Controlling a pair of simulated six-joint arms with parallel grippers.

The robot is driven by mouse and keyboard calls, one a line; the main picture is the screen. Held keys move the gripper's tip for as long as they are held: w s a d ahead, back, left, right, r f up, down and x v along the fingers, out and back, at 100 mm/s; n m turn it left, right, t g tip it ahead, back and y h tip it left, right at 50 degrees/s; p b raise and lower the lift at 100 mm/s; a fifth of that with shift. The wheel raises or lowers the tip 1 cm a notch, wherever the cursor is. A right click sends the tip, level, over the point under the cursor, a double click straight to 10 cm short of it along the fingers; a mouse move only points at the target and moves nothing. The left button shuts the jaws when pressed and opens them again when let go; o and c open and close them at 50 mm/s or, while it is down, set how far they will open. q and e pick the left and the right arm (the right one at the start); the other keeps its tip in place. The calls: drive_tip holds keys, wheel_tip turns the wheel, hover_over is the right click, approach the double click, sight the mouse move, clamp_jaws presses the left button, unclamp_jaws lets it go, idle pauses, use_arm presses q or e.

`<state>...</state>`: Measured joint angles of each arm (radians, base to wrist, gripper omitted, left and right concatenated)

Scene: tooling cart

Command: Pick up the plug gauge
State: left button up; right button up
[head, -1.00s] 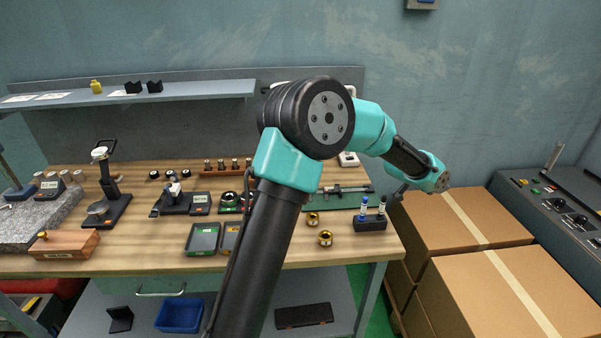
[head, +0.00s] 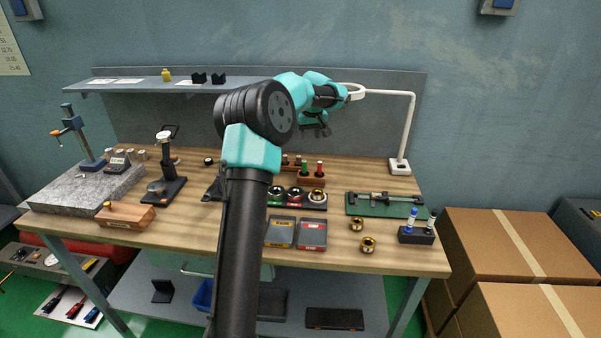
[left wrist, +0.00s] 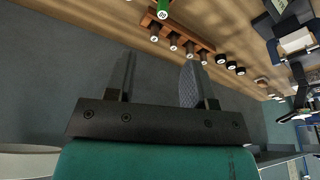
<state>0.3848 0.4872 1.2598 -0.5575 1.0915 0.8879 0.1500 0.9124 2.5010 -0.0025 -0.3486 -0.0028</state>
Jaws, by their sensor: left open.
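Upright gauges with green and red handles stand in a wooden rack (head: 312,180) at the middle back of the bench. I cannot tell which of these is the plug gauge. My left gripper (head: 318,131) is above the back of the bench, over the wooden rack and apart from it. In the left wrist view its jaws (left wrist: 158,78) are open and empty, and the rack (left wrist: 178,36) shows beyond them, with a green handle (left wrist: 163,8). My right gripper is out of view.
A white lamp (head: 399,166) stands at the back right. Two gold rings (head: 368,244) and flat cases (head: 312,233) lie near the front edge. A green mat (head: 384,206) bears a caliper-like tool. A shelf (head: 140,84) runs along the back. My arm hides the bench's middle.

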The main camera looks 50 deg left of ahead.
sight(305, 161)
use_arm(q)
drive_tip(key=shift+s+a, duration=0.1)
drive_tip(key=x, duration=1.1)
drive_tip(key=shift+f, duration=0.3)
drive_tip(key=shift+a+f, duration=0.1)
drive_tip(key=shift+f, duration=0.15)
drive_tip(key=shift+x, duration=2.7)
drive_tip(key=shift+r, duration=0.1)
